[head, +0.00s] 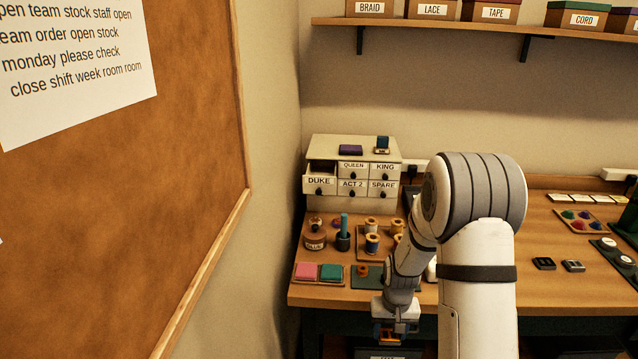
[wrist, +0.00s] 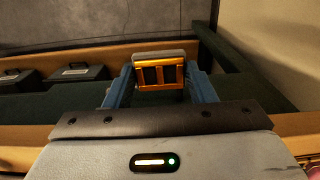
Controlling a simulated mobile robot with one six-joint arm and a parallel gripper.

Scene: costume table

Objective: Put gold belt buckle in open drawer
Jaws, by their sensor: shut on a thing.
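The gold belt buckle (wrist: 160,64) is a rectangular frame with dark openings. It sits between the blue fingers of my gripper (wrist: 160,78), which is shut on it. In the head view my gripper (head: 396,330) hangs in front of the table's front edge, with the orange-gold buckle (head: 385,336) showing small at its lower end. The open drawer (head: 319,185), labelled DUKE, is pulled out at the left of a cream drawer cabinet at the table's back left. My gripper is well in front of it and to its right. The drawer's inside is mostly dark.
The cabinet (head: 383,158) has several shut drawers and small items on top. A jar (head: 315,238), a blue-topped pot (head: 343,236), thread spools (head: 372,243) and pink and green pads (head: 306,271) stand in front of it. A corkboard wall (head: 190,150) borders the left.

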